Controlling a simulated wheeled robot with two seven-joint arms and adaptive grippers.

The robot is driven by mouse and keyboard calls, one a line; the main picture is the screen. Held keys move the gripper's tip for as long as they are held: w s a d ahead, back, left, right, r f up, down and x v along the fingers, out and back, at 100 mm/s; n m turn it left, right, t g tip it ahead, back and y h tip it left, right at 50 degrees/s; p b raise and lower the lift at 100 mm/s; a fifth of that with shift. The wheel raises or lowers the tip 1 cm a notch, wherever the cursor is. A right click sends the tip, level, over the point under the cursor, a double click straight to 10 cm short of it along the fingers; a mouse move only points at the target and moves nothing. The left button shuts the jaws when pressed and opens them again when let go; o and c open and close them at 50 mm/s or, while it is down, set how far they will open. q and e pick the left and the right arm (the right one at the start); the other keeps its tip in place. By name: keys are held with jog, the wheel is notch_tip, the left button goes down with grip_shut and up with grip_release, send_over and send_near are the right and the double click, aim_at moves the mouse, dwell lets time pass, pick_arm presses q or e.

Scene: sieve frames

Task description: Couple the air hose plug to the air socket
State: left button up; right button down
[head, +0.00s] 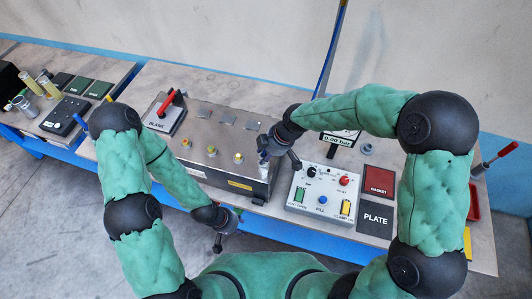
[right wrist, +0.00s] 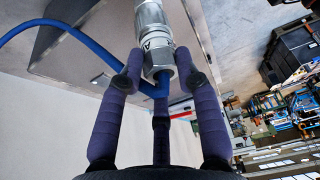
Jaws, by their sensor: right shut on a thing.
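In the right wrist view a silver metal air hose plug (right wrist: 155,42), marked with an A, sits between the fingers of my right gripper (right wrist: 160,70). A blue air hose (right wrist: 55,23) runs from its near end off to the left. The plug's far end leaves the top of that view. In the head view my right gripper (head: 268,152) is at the right end of the steel box (head: 225,148). I cannot make out the air socket, or whether the plug touches it. My left gripper (head: 228,228) hangs empty-looking in front of the bench edge; its finger opening is unclear.
A white control panel (head: 321,196) with buttons and knobs stands right of the box, with a 0.00 bar display (head: 338,140) behind. Red GASKET (head: 378,181) and dark PLATE (head: 376,218) pads lie further right. A BLANK stand (head: 165,114) with a red handle is left.

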jog(key=shift+f, duration=0.1)
jog(key=c, duration=0.8)
grip_release()
jog(key=v, duration=1.2)
jog(key=shift+s, duration=0.1)
